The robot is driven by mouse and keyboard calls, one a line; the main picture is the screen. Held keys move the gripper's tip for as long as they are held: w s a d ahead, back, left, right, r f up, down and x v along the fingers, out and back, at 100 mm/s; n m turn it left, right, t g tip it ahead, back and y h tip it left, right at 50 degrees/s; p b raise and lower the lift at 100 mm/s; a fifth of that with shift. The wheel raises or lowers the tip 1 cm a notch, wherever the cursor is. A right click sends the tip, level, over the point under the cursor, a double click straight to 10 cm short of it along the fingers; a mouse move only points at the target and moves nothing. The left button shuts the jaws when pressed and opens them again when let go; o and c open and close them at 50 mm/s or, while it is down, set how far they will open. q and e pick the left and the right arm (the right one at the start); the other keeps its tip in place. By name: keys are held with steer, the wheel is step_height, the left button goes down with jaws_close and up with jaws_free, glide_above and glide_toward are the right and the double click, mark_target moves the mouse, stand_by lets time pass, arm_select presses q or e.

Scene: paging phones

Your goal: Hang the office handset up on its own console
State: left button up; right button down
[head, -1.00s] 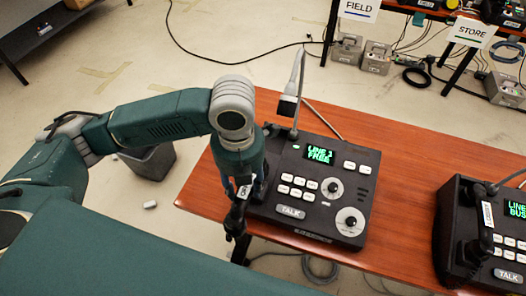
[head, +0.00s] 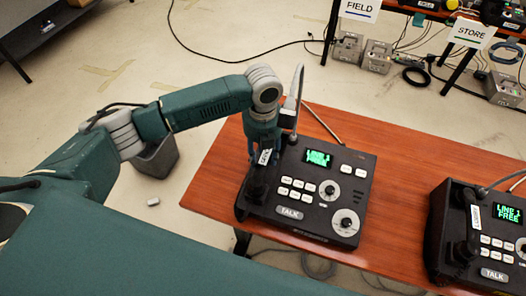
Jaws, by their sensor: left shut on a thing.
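My left gripper (head: 263,147) points down at the left side of the nearer black console (head: 324,208) and is shut on a dark handset (head: 258,183) with a white tag. The handset stands over the console's left strip, where a cradle would be; the arm and handset hide that part. I cannot tell whether it is seated or just above. The console has a green display, white keys, two dials, a TALK key and a gooseneck microphone. The tag's words are too small to read. My right gripper is not in view.
A second black console (head: 496,273) stands at the right with its own tagged handset (head: 466,243) on its left side; its display reads LINE 1 FREE. The wooden desk (head: 207,196) is bare at left. A bin (head: 157,160) stands on the floor. FIELD and STORE signs mark tables behind.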

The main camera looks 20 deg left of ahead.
mark_target(263, 154)
arm_select(q)
steer(key=o, duration=1.5)
steer(key=shift+f, duration=0.15)
step_height(263, 154, up, 8)
steer(key=shift+f+b, duration=0.1)
steer(key=shift+b, duration=0.9)
